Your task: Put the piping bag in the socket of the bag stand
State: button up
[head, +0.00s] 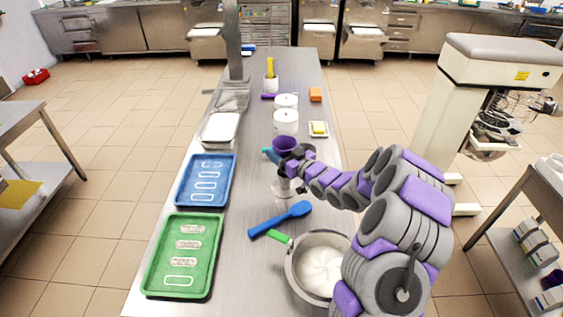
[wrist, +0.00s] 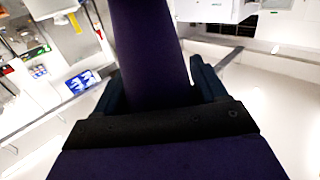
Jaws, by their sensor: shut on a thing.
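The piping bag (head: 284,143) is purple, with its wide end up, over the middle of the steel table. In the wrist view the dark purple bag (wrist: 145,45) runs up between the fingers of my gripper (wrist: 158,85). The pale grey bag stand (head: 283,189) is below the gripper, its round base on the table. The stand's socket and the bag's lower end are hidden behind my gripper, so I cannot tell whether they touch.
A blue tray (head: 206,207) and a green tray (head: 181,285) lie along the left side. A blue spatula (head: 279,219) and a steel bowl (head: 316,291) of white mix are in front. White tubs (head: 286,121) stand behind the bag. A post (head: 235,60) rises at the far left edge.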

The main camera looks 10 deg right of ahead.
notch_tip(320, 180, down, 4)
jog(key=shift+r+b, duration=0.25)
jog(key=shift+b, duration=0.15)
jog(key=o, duration=1)
jog(key=shift+r, duration=0.1)
jog(key=shift+o, duration=0.2)
jog(key=shift+s, duration=0.1)
jog(key=p+v, duration=0.2)
jog(key=v, duration=1)
